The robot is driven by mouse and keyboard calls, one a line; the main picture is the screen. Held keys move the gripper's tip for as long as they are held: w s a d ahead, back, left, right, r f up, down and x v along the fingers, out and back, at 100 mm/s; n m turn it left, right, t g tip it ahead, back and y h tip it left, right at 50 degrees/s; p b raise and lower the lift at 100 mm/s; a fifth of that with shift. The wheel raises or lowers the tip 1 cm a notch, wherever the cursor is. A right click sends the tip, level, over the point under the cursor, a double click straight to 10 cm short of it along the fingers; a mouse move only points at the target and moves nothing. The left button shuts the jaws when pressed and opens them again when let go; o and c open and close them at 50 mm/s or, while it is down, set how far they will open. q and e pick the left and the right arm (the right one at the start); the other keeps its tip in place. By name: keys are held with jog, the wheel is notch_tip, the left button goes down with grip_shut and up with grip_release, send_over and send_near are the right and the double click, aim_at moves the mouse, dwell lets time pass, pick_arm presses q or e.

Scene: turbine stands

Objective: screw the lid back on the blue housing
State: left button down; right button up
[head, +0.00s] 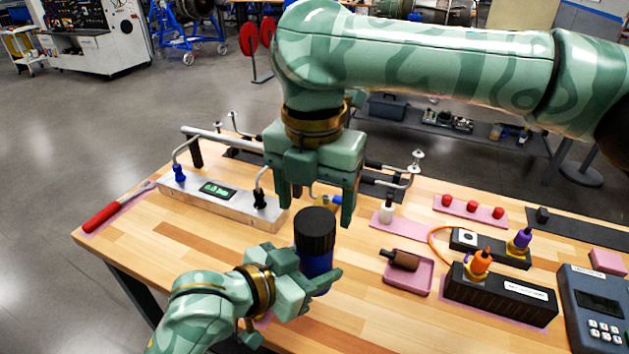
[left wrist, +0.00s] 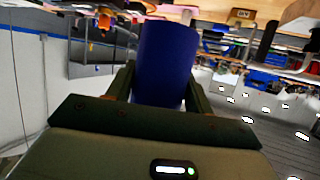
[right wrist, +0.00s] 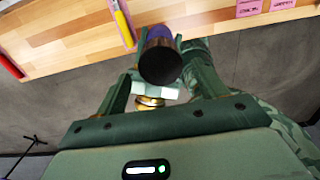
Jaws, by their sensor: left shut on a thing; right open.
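The blue housing (head: 318,270) stands upright above the table's front part, with the black ribbed lid (head: 315,232) on its top. Whether the lid is threaded tight cannot be told. My left gripper (head: 318,283) is shut on the housing from the side; the blue body fills the space between its fingers in the left wrist view (left wrist: 167,65). My right gripper (head: 316,208) points down, open, just above the lid. In the right wrist view the dark round lid (right wrist: 160,63) lies between its fingers, with a bit of blue behind it.
A metal fixture (head: 218,197) with a handle stands behind on the left, and a red-handled tool (head: 101,218) lies at the left edge. A pink tray (head: 407,279), a black block with orange connector (head: 500,298) and a grey meter (head: 597,300) occupy the right.

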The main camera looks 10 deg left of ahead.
aim_at(315, 219)
jog(key=shift+f, duration=2.45)
jog(key=c, duration=1)
jog(key=m, duration=0.6)
jog(key=shift+m, duration=0.4)
jog(key=m, duration=0.4)
jog(key=o, duration=1.2)
notch_tip(315, 219, up, 12)
jog(key=shift+s, duration=0.1)
